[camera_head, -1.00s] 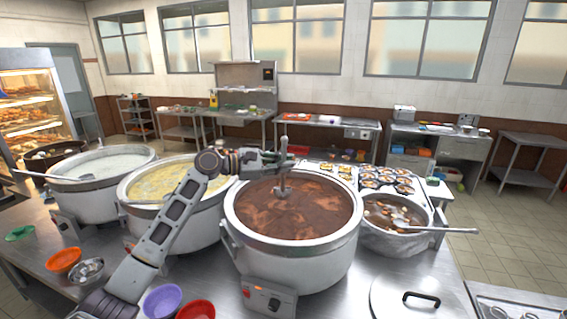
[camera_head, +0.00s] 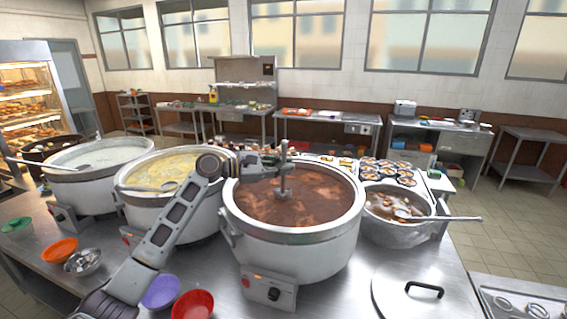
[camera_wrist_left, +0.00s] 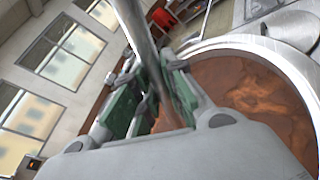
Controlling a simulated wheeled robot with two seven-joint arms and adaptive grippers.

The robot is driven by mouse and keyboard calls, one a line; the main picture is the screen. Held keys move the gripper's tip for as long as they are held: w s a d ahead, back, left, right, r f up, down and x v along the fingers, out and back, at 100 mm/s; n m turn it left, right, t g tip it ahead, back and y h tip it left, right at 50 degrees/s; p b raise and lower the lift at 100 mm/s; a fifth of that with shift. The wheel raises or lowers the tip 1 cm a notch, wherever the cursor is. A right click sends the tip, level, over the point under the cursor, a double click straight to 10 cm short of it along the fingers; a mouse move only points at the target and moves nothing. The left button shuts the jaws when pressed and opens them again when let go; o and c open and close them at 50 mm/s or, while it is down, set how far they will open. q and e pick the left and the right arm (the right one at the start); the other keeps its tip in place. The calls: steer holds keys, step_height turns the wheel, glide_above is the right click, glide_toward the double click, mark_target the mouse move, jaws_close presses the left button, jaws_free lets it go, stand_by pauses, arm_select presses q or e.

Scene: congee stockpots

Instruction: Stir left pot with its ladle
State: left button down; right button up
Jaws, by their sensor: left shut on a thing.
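A large stockpot (camera_head: 290,250) of reddish-brown congee stands at the centre of the counter. It also shows in the wrist view (camera_wrist_left: 228,48). A grey metal ladle (camera_head: 284,178) stands nearly upright in it, its lower end in the brown congee. My left gripper (camera_head: 272,162) is above this pot and shut on the ladle's handle. In the wrist view, the handle (camera_wrist_left: 138,30) passes between the green finger pads of the gripper (camera_wrist_left: 158,95). To the left stand a pot of yellow congee (camera_head: 188,215) and a pot of white congee (camera_head: 92,192). My right gripper is out of view.
Ladles rest across the white pot (camera_head: 35,165) and the yellow pot (camera_head: 150,188). A smaller pot (camera_head: 395,235) with a ladle stands at right. A lid (camera_head: 395,300) lies at front right. Purple (camera_head: 161,291), red (camera_head: 192,305) and orange (camera_head: 60,250) bowls sit at front left.

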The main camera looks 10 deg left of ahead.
mark_target(283, 178)
arm_select(q)
steer(key=shift+f+b, duration=0.35)
steer(key=shift+f, duration=1.85)
steer(key=shift+a, duration=0.1)
